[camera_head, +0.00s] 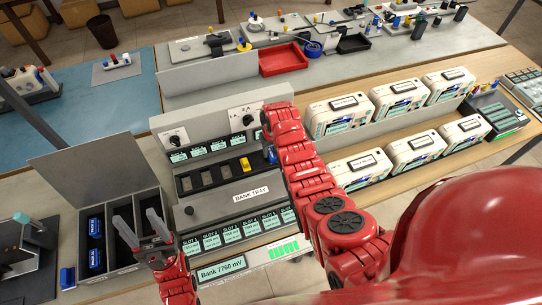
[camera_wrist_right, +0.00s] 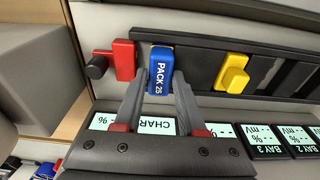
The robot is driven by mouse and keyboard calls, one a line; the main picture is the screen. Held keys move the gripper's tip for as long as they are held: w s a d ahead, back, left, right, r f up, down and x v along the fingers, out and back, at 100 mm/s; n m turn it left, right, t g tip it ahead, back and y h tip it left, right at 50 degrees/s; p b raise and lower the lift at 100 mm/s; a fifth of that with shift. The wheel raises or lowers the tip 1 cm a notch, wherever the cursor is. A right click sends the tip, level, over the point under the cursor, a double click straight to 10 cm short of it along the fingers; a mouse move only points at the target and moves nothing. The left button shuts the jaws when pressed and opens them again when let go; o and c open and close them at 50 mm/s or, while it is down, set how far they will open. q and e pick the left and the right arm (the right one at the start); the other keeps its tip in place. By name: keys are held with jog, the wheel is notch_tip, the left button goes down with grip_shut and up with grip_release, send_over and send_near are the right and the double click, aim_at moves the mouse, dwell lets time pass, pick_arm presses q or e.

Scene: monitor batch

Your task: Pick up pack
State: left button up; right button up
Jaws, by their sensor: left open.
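In the right wrist view a blue pack (camera_wrist_right: 161,70) marked PACK 25 stands between the fingertips of my right gripper (camera_wrist_right: 160,85). The fingers lie against its two sides, at the left end of a dark slotted bar. In the head view this pack (camera_head: 271,154) is mostly hidden by my red right arm. My left gripper (camera_head: 142,236) is open and empty, over the right part of a grey divided box. Two more blue packs (camera_head: 96,228) (camera_head: 95,258) stand in the box's left compartment.
In the wrist view a red piece (camera_wrist_right: 124,60) is close left of the pack. White devices (camera_head: 340,115) fill the right shelves. A red tray (camera_head: 284,59) lies behind.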

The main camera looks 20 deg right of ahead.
grip_shut()
jog(key=shift+r, duration=0.15)
